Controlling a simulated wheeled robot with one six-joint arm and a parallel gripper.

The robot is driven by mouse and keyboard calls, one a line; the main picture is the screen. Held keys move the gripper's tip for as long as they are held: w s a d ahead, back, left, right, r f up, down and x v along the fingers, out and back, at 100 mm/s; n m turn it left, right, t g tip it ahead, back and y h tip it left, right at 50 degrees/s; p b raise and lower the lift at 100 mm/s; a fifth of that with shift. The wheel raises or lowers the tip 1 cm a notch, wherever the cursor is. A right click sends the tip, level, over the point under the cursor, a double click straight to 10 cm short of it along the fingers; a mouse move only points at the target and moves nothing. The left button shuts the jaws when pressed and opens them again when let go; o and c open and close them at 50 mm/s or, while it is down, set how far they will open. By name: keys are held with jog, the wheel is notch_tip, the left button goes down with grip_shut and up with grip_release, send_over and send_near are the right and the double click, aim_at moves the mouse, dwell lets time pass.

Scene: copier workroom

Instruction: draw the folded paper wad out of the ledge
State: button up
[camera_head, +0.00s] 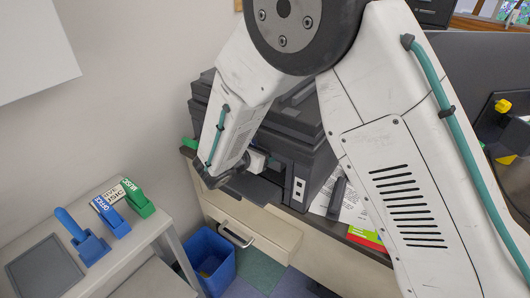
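I cannot make out a folded paper wad anywhere in the head view. A dark ledge (252,188) juts out from the front of the black copier (285,135), low down. My gripper (258,160) is at the copier's front, just above this ledge. Only a small pale part of it shows beyond my wrist. Its fingertips are too small and too hidden to tell whether they are open, shut or holding something. My forearm covers the copier's left front.
The copier stands on a cabinet with a drawer handle (236,236). A blue bin (208,258) is on the floor. A side table at left holds a blue stamp holder (90,246), a grey pad (45,268) and blue and green items. A stapler-like dark object (337,198) lies right of the copier.

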jog(key=c, duration=1)
jog(key=shift+s+a+r, duration=0.2)
jog(key=shift+s+a, duration=0.65)
jog(key=shift+s, duration=0.25)
jog(key=shift+s+a+r, duration=0.15)
jog(key=shift+s+a, duration=0.7)
jog(key=shift+s, duration=0.2)
jog(key=shift+s+a+r, duration=0.1)
jog(key=shift+s+a, duration=0.75)
jog(key=shift+s, duration=0.25)
jog(key=shift+s+a+r, duration=0.1)
jog(key=shift+s+a, duration=0.75)
jog(key=shift+s, duration=0.2)
